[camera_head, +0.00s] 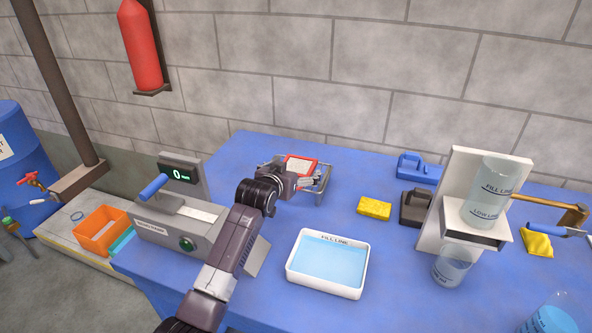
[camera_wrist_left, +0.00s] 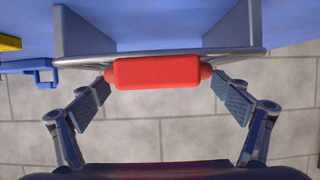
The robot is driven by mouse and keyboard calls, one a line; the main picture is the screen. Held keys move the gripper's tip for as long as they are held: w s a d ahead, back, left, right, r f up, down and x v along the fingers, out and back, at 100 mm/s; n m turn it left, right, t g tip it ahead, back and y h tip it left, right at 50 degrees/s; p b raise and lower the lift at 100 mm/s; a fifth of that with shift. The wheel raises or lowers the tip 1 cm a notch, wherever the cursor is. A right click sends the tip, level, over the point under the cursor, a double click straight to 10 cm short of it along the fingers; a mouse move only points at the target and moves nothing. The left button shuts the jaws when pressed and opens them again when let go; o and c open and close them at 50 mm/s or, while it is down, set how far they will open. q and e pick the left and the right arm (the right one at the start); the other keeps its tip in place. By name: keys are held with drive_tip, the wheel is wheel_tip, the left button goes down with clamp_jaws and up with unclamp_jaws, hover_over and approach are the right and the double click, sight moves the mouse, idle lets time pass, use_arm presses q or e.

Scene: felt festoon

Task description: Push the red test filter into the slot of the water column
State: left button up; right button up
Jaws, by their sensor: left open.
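The red test filter (camera_head: 301,166), a red frame with a pale face, is at the wire rack (camera_head: 322,184) towards the back of the blue table. My left gripper (camera_head: 304,182) is at the rack, right by the filter. In the left wrist view its fingers (camera_wrist_left: 165,98) are open, one on each side of a red bar (camera_wrist_left: 158,72), apparently the filter's edge, with gaps on both sides. The water column (camera_head: 447,190) stands at the right, a white back plate with a clear cylinder (camera_head: 490,190). My right gripper is not in view.
A white water tray (camera_head: 328,289) stands in front of the rack. A yellow sponge (camera_head: 374,208), a dark handled block (camera_head: 414,209) and a blue one (camera_head: 418,168) lie between rack and column. A grey device (camera_head: 180,232) stands at the left. A clear beaker (camera_head: 452,264) is below the column.

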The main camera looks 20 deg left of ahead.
sight(294, 170)
use_arm(q)
drive_tip(key=shift+w+f, duration=0.15)
drive_tip(key=shift+w, duration=0.1)
drive_tip(key=c, duration=1.3)
drive_tip(key=shift+r, duration=0.2)
drive_tip(key=shift+c, duration=0.2)
wheel_tip(294, 170, up, 20)
drive_tip(key=b, duration=0.1)
drive_tip(key=shift+f, duration=0.15)
